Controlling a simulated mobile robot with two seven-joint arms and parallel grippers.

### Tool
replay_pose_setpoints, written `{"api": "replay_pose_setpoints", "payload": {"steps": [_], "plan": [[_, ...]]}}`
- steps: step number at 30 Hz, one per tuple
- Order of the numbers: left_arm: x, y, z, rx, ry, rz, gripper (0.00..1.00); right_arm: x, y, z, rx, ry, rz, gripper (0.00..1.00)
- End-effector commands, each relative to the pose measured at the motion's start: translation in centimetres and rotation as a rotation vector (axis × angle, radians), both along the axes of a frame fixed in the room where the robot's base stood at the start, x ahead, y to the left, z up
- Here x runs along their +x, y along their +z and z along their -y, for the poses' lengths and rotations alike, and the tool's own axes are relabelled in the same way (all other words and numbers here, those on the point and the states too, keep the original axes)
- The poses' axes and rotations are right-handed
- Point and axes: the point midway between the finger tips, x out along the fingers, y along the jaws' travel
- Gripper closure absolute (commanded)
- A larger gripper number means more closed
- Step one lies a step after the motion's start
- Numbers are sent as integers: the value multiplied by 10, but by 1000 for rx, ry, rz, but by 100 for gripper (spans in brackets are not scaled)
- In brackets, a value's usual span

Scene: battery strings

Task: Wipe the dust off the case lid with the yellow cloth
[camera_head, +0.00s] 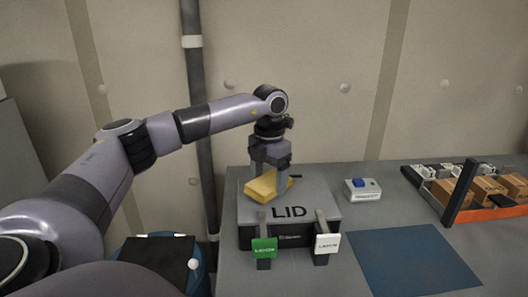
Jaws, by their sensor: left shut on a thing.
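The case (275,233) stands on the grey table, with a grey lid (325,197) on top marked "LID". The yellow cloth (262,188) is on the back left part of the lid, under my left gripper (270,174). My left gripper points down and is shut on the cloth. The cloth looks folded and seems to touch the lid. I cannot make out any dust on the lid at this size. My right gripper is not in view.
Green (264,248) and white (326,244) tags stand at the case's front. A blue mat (413,260) lies to the right. A small box with a blue button (361,188) sits behind it. An orange-edged tray (492,213) with brown boxes is at the far right.

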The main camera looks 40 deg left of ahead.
Motion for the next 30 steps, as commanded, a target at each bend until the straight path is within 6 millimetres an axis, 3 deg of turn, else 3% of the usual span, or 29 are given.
{"api": "replay_pose_setpoints", "payload": {"steps": [4,18,30], "plan": [[0,16,1,-1,-3,1,55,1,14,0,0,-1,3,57],[-4,55,0,-1,-6,2,55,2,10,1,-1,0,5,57],[-5,61,0,-1,-6,1,55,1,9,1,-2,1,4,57]]}}
